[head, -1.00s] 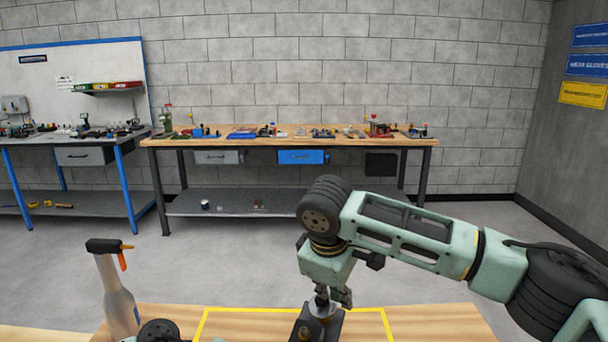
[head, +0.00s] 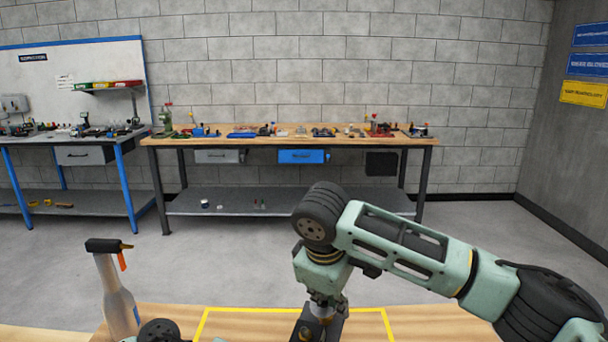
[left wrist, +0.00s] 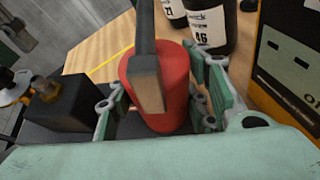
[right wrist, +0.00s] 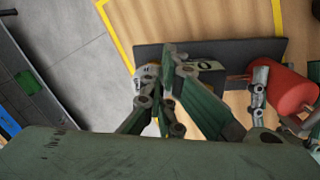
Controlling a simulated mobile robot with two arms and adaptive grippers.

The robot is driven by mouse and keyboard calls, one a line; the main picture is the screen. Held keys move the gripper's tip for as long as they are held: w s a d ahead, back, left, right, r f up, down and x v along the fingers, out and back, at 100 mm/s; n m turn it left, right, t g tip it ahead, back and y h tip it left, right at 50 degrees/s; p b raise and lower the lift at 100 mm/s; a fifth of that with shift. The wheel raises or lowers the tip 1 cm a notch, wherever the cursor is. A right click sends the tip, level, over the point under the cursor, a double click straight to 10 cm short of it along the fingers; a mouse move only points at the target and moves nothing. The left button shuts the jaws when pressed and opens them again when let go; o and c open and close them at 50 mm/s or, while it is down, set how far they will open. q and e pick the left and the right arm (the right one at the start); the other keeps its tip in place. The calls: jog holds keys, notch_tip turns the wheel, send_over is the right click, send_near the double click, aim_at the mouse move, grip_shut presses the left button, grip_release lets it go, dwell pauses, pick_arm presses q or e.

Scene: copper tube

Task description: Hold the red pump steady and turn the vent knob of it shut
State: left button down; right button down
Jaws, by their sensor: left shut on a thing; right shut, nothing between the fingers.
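The red pump (left wrist: 185,65) is a red cylinder on a dark base, with a grey arm standing in front of it in the left wrist view. My left gripper (left wrist: 160,100) is shut on it, a green finger on each side. The red pump also shows at the right in the right wrist view (right wrist: 290,90). There my right gripper (right wrist: 165,85) is shut and empty, over the dark base plate (right wrist: 225,50) with a white mark beside the fingertips. I cannot make out the vent knob clearly. In the head view my right gripper (head: 324,302) is above the dark base, partly cut off below.
A spray bottle (head: 115,290) stands at the left of the wooden table. Yellow tape (head: 250,310) outlines an area on the table. Dark bottles (left wrist: 208,25) and a black and orange box (left wrist: 285,60) stand close behind the red pump. Benches with tools stand far back.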

pick_arm(q)
jog(key=shift+w+a+f, duration=0.1)
jog(key=shift+w+f, duration=0.1)
pick_arm(e)
jog(key=shift+s, duration=0.1)
jog(key=shift+s, duration=0.1)
jog(key=v, duration=0.6)
jog(key=shift+s+d, duration=0.15)
jog(key=shift+s, duration=0.15)
dwell(0.5)
